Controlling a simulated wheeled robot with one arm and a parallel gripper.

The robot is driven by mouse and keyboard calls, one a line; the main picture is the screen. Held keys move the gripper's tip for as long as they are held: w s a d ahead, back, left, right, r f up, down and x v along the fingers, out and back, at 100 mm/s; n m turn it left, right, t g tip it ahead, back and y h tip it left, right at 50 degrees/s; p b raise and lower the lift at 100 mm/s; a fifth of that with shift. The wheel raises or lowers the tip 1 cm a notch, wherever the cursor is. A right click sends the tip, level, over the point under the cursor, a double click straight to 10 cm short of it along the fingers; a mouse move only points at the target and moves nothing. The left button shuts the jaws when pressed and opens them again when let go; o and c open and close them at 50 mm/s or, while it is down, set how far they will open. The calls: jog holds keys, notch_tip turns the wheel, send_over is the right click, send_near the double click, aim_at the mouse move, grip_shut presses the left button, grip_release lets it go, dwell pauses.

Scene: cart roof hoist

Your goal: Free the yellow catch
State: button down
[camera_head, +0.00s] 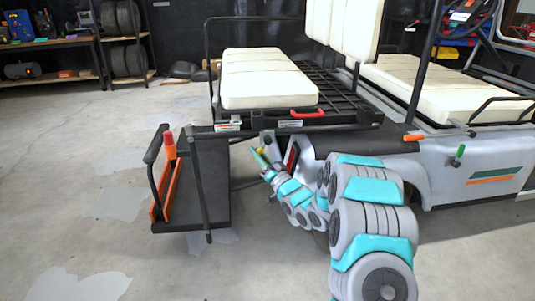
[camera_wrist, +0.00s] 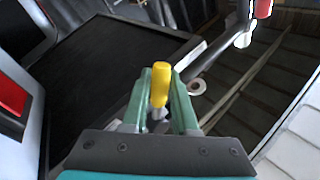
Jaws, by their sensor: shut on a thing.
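The yellow catch (camera_wrist: 160,85) shows in the wrist view as a rounded yellow handle between the two green fingers of my gripper (camera_wrist: 163,100). The fingers are shut on it. Its lower end and mount are mostly hidden by the gripper. In the head view my gripper (camera_head: 262,160) reaches to the rear of the cart, just below the seat deck, with a small yellow bit of the catch (camera_head: 259,150) at its tip.
A dark fold-down platform (camera_head: 205,185) with an orange-trimmed edge hangs at the cart's rear, left of my gripper. A red handle (camera_head: 307,113) sits below the cream seat (camera_head: 265,80). An orange lever (camera_head: 413,137) and a green-topped lever (camera_head: 458,154) are farther right. Floor at left is clear.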

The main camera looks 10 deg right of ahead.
jog(key=m+t, duration=0.1)
jog(key=a+m+h, duration=0.1)
jog(key=m, duration=0.1)
jog(key=r+m+t, duration=0.1)
jog(key=shift+a+r+m+t, duration=0.1)
jog(key=shift+a+m+t, duration=0.15)
jog(key=shift+m+t, duration=0.05)
jog(key=shift+a+r+m+t+h+b, duration=0.15)
jog(key=shift+r+m+t+h, duration=0.15)
jog(key=shift+m+h, duration=0.35)
jog(key=shift+r+m+t+h+b, duration=0.2)
jog(key=shift+m+t+h, duration=0.2)
jog(key=shift+m, duration=0.5)
jog(key=shift+a+r+m+t+h+b, duration=0.1)
jog(key=shift+r+m+t+h+b, duration=0.15)
jog(key=shift+m+h, duration=0.4)
jog(key=c, duration=0.7)
grip_release()
jog(key=shift+v, duration=3.85)
